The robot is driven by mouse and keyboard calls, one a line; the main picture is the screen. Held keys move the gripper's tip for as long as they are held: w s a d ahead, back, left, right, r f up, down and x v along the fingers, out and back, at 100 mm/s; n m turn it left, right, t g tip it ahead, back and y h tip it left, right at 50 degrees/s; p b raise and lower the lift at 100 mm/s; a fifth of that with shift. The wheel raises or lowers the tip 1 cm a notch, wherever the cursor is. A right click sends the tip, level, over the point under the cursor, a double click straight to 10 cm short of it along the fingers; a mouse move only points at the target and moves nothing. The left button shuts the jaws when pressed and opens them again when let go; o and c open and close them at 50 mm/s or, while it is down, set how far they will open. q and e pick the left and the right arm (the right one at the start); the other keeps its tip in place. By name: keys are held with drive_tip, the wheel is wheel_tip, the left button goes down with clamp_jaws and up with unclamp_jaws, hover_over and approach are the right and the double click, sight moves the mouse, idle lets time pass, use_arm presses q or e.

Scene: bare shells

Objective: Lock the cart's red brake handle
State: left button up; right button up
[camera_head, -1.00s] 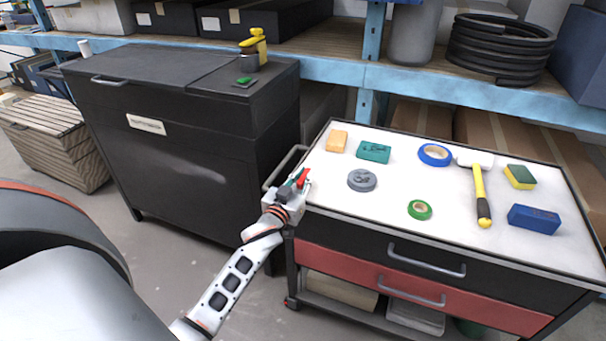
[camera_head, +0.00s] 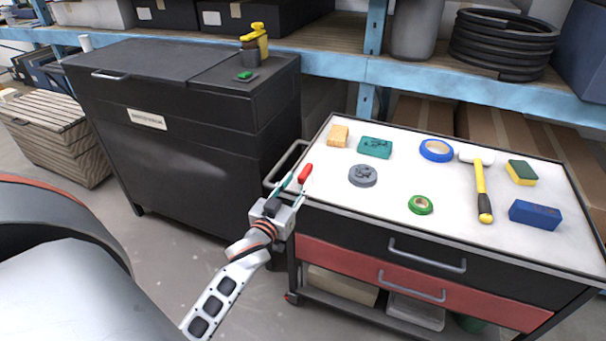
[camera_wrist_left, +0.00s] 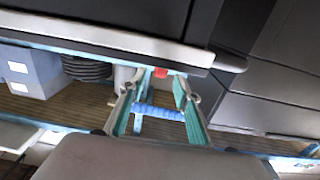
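The cart's red brake handle (camera_head: 305,173) sticks up at the left edge of the cart (camera_head: 440,234), near its side push bar. In the left wrist view it shows as a small red piece (camera_wrist_left: 161,72) below the cart's edge, ahead of the fingers. My left gripper (camera_head: 293,186) is just left of and below the handle in the head view. Its teal-lined fingers are spread apart in the wrist view (camera_wrist_left: 156,92), with nothing held between them. Contact with the handle cannot be made out. My right gripper is not in view.
A black cabinet (camera_head: 190,150) stands close on the left of the cart. The cart's white top holds tape rolls, a hammer (camera_head: 480,187), sponges and blocks. A blue shelf (camera_head: 440,80) runs behind. Floor is open in front of the cabinet.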

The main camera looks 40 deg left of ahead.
use_arm(q)
drive_tip(key=v, duration=0.5)
drive_tip(key=shift+s, duration=0.1)
drive_tip(key=shift+d, duration=0.1)
idle(0.3)
